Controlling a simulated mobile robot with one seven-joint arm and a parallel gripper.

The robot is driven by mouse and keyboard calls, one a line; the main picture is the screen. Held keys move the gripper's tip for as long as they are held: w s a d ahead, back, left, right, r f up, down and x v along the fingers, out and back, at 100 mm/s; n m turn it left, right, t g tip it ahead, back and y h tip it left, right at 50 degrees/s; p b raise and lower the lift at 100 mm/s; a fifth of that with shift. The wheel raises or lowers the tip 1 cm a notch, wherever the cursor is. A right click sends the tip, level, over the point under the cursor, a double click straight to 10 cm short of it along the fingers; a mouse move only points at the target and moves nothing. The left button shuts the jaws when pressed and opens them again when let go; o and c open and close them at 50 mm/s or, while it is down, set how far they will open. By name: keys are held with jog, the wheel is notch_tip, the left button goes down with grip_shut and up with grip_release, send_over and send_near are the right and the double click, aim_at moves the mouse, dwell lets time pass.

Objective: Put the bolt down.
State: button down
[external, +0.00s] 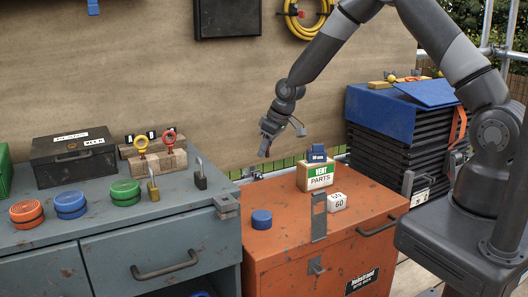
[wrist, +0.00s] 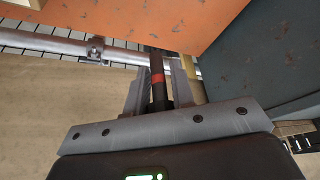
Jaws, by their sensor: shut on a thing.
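The bolt (wrist: 157,80) is a dark rod with a red band, seen in the wrist view between the two fingers of my gripper (wrist: 158,92). My gripper is shut on it. In the external view my gripper (external: 265,146) points down in the air, in front of the plywood wall, near the back of the gap between the grey bench (external: 180,225) and the orange site box (external: 285,245). The bolt is too small to make out clearly there. In the wrist view the orange box shows above the fingers and the grey bench at right.
On the orange box stand a VENT PARTS carton (external: 317,180), a blue cap (external: 262,219) and a white block (external: 337,203). The bench holds round tins (external: 71,206), padlocks (external: 153,190) and a black case (external: 73,158). A metal pipe (wrist: 45,42) runs behind. The box's front top is partly clear.

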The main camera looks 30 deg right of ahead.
jog(key=a+f, duration=0.3)
jog(key=a, duration=0.1)
jog(key=a+f, duration=0.7)
jog(key=shift+w+a, duration=0.15)
jog(key=shift+a, duration=0.2)
jog(key=shift+f, duration=1.95)
jog(key=c, duration=1.2)
grip_release()
jog(key=shift+f, duration=0.1)
jog(key=shift+c, duration=0.2)
jog(key=v, duration=1.2)
